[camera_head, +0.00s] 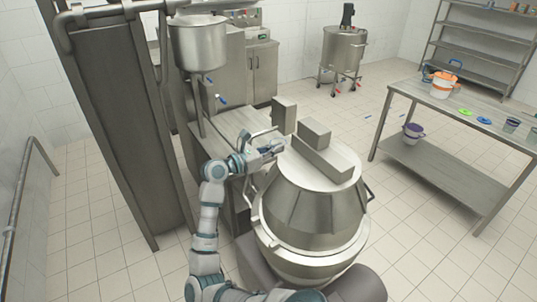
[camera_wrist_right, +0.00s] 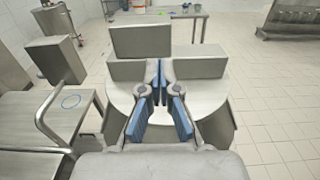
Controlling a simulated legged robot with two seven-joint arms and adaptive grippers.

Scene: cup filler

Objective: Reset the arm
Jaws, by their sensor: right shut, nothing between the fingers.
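My right arm (camera_head: 207,225) reaches up from the lower middle of the head view. Its gripper (camera_head: 272,150) is over the left edge of the flat top of a large metal vessel (camera_head: 310,205). In the right wrist view the two blue-padded fingers (camera_wrist_right: 160,82) come together at the tips with nothing between them. Beyond the tips stand grey blocks (camera_wrist_right: 142,41) on the round vessel top (camera_wrist_right: 205,90). I cannot tell whether the fingers touch the vessel. My left gripper is not in view.
A hopper (camera_head: 199,44) stands above a metal bench (camera_head: 212,142) at the left. The tiled floor (camera_head: 420,250) at right is clear.

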